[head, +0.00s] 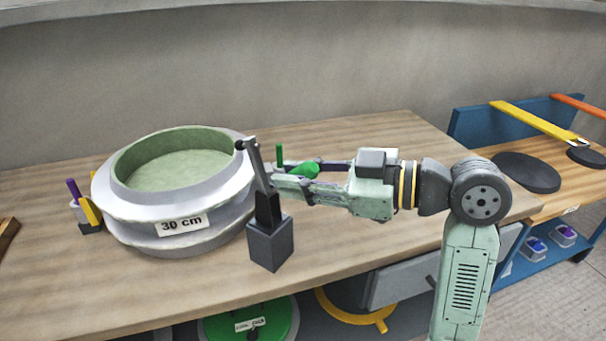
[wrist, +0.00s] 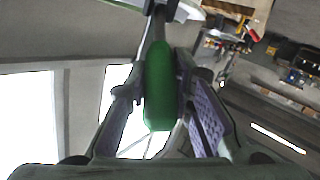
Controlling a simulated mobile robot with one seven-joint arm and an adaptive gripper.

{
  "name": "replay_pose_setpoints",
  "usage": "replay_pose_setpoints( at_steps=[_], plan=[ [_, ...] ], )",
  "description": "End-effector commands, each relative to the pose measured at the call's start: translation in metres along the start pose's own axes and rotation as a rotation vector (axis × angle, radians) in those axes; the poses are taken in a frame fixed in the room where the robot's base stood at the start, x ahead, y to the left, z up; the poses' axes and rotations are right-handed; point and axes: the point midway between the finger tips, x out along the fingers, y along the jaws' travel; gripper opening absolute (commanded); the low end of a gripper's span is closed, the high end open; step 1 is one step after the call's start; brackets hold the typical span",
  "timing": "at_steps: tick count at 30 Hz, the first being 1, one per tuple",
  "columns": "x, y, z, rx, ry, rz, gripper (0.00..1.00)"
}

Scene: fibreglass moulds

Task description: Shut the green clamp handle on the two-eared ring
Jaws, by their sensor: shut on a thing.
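The ring mould (head: 165,204), grey outside with a pale green inside and a "30 cm" label, sits on the wooden bench. At its right stands a clamp (head: 269,243) with a grey block base and a raised dark and grey arm. Its green handle (head: 305,170) sticks out to the right, partly hidden by my fingers. My gripper (head: 292,186) reaches in from the right and is shut on the green handle. In the wrist view the green handle (wrist: 160,88) lies lengthwise between both fingers. How the handle joins the clamp is partly hidden.
A purple-handled clamp (head: 76,192) with a yellow bar stands at the ring's left. A green upright bar (head: 279,153) shows behind my fingers. A second bench (head: 550,180) with dark discs is at the right. The bench behind the ring is clear.

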Motion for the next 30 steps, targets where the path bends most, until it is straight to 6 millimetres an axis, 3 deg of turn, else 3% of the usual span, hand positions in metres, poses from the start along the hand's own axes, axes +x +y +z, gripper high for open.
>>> replay_pose_setpoints(
  at_steps=[1,3,9,17,18,27,30],
  plan=[
    [0.003,0.004,-0.013,0.005,-0.056,-0.02,0.0],
    [0.006,0.007,-0.017,0.022,-0.125,-0.042,0.0],
    [0.012,0.009,-0.017,0.053,-0.227,-0.072,0.0],
    [0.013,0.009,-0.015,0.056,-0.23,-0.072,0.0],
    [0.013,0.009,-0.015,0.056,-0.23,-0.072,0.22],
    [0.013,0.009,-0.015,0.056,-0.229,-0.073,0.42],
    [0.013,0.009,-0.015,0.057,-0.229,-0.073,0.42]
  ],
)
